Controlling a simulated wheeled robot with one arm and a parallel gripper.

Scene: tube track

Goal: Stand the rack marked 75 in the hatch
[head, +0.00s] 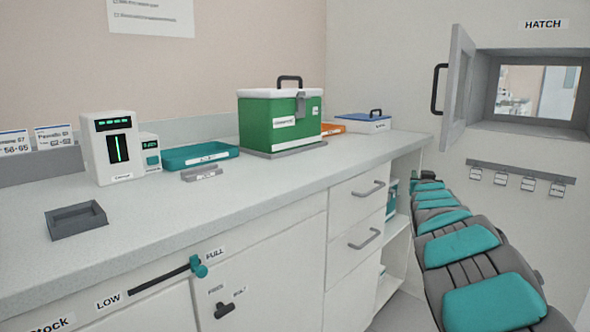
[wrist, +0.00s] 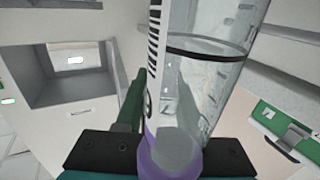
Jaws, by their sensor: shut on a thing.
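The hatch (head: 530,131) is a grey-framed recess in the wall at the upper right of the head view, with a window at its back. Its door (head: 459,85) is swung open to the left. The recess shows empty. A hatch-like opening (wrist: 72,92) also shows at left in the wrist view. My gripper (wrist: 165,155) is shut on a clear tube (wrist: 212,85) with a purple end, a black ring and a striped label. A dark green bar (wrist: 132,105) stands beside the tube. I cannot read a 75, and the fingertips are hidden in the head view.
A green cooler (head: 265,125) stands on the counter (head: 300,178), and a blue-lidded box (head: 362,123) behind it. A teal tray (head: 185,160), a white device (head: 112,150) and a grey holder (head: 76,219) stand at left. Hooks with tags (head: 520,176) line the wall below the hatch.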

